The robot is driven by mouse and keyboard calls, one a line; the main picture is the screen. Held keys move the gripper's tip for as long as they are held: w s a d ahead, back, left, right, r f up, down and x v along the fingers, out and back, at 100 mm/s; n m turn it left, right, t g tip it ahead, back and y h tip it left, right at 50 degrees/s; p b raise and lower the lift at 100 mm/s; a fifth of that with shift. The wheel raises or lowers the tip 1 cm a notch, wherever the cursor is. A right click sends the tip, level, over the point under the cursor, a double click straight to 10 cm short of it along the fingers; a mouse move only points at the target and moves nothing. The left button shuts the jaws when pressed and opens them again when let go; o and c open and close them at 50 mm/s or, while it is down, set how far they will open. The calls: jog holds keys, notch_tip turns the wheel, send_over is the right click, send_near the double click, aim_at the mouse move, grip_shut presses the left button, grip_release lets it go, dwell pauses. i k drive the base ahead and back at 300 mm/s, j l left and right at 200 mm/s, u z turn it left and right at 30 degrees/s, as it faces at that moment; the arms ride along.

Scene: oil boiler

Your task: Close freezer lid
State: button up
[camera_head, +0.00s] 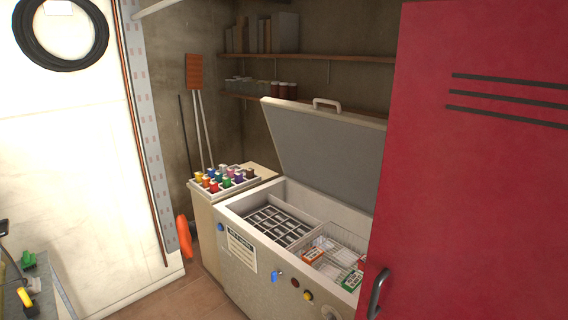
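The chest freezer (235,257) stands in the middle of the head camera view, against the back wall. Its grey lid (325,145) is raised and tilted back, with a pale handle (327,104) on its upper edge. Inside are a dark divided tray (279,226) and a wire basket (340,243) with small red and green boxes. The red locker hides the freezer's right end and part of the lid. My gripper is not in view.
A red locker (470,180) with a dark handle (377,293) stands close on the right. A cabinet left of the freezer bears a tray of colourful spools (224,179). Wall shelves (310,57) hang behind the lid.

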aim_at(338, 154)
jog(key=i+j+z, duration=0.3)
jog(key=i+j, duration=0.15)
jog(key=j, duration=0.2)
jog(key=i+j+z, duration=0.35)
jog(key=j, duration=0.35)
jog(key=i+j+z, duration=0.15)
jog(key=j, duration=0.25)
jog(key=i+j+z, duration=0.15)
jog(key=j, duration=0.25)
jog(key=i+j+z, duration=0.15)
jog(key=j, duration=0.25)
